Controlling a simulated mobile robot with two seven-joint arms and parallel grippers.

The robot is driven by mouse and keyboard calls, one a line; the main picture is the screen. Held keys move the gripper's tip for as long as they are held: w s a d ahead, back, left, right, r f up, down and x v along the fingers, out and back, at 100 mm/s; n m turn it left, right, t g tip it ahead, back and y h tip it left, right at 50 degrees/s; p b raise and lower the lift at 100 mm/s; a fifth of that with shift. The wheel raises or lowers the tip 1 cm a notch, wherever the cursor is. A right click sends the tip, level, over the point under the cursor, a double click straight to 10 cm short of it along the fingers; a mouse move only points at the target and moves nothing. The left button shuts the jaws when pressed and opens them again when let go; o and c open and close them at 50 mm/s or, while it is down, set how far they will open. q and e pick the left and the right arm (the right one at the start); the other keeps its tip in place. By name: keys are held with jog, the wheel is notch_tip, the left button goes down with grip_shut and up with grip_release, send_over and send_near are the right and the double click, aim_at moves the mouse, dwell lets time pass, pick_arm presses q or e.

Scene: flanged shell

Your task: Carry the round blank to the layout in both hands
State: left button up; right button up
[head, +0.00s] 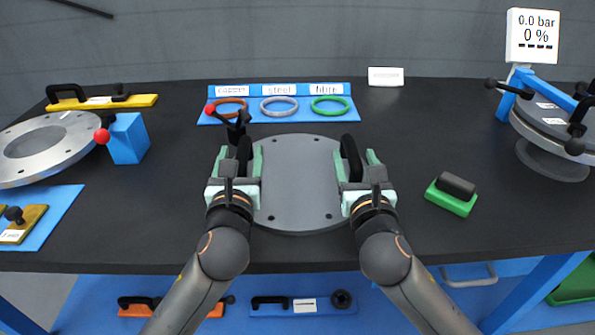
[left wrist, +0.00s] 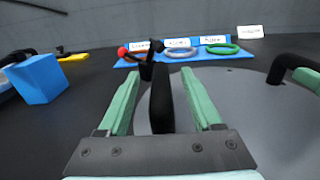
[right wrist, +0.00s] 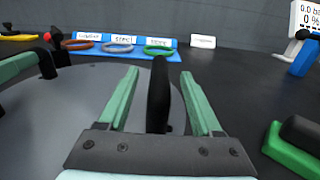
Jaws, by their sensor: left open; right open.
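The round blank (head: 300,185) is a flat grey disc with small holes near its rim, lying on the dark table in front of me. It has a black handle at its left and right sides. My left gripper (head: 240,153) is open, its green fingers on either side of the left handle (left wrist: 160,98). My right gripper (head: 355,155) is open, its fingers on either side of the right handle (right wrist: 160,95). Both handles stand between the fingers with gaps visible. The grippers hide parts of the blank's sides. I cannot tell which surface is the layout.
A blue tray (head: 204,120) with copper, steel and fibre rings lies behind the blank. A flanged ring (head: 75,145) and blue block (head: 128,140) are at left. A green-based black block (head: 452,203) lies right, before a lidded vessel (head: 555,165) at far right.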

aim_at(242, 146)
pick_arm(q)
jog(key=shift+w+a, duration=0.1)
jog(key=shift+w, duration=1.45)
pick_arm(e)
jog(key=shift+w+a, duration=0.15)
jog(key=shift+w, duration=1.4)
pick_arm(q)
jog(key=shift+c, duration=0.3)
pick_arm(e)
jog(key=shift+c, duration=0.3)
pick_arm(q)
grip_shut()
pick_arm(e)
grip_shut()
pick_arm(q)
jog(key=shift+r, duration=0.35)
pick_arm(e)
jog(key=shift+r, duration=0.35)
